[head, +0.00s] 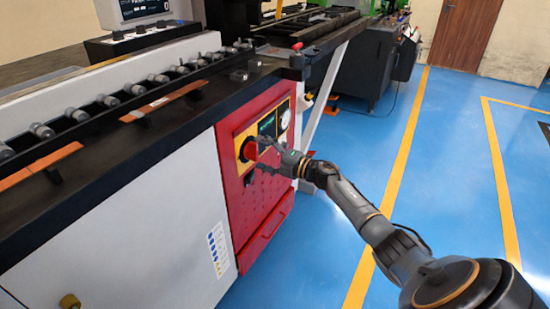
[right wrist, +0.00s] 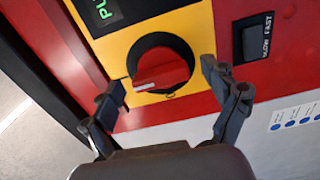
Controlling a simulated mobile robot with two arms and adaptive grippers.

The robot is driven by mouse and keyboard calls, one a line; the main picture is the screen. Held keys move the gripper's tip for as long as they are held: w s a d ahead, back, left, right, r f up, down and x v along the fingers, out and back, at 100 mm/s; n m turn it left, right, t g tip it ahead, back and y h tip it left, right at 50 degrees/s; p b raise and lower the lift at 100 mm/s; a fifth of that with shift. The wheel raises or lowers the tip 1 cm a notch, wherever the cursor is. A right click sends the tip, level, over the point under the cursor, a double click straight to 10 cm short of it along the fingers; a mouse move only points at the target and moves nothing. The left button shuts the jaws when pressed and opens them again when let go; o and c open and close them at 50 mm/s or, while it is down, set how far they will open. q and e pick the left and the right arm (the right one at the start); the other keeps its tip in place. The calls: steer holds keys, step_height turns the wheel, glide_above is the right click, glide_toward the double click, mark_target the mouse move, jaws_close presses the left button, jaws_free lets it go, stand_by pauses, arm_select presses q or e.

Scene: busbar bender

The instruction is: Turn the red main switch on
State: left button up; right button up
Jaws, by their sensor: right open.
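The red main switch (right wrist: 162,68) is a round red knob with a dark ring on a yellow plate, and it fills the middle of the right wrist view. In the head view the switch (head: 249,150) sits on the red front panel of the machine. My right gripper (head: 262,156) is at the panel, right in front of the switch. In the right wrist view my right gripper (right wrist: 160,82) is open, with one finger on each side of the knob. I cannot tell whether the fingers touch it. My left gripper is not in view.
A black slow/fast rocker switch (right wrist: 252,38) is close to one finger. A small display (right wrist: 100,12) with green text is above the knob. The blue floor (head: 350,150) right of the machine is clear.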

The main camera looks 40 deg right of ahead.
steer(key=v, duration=1.1)
steer(key=shift+s, duration=0.2)
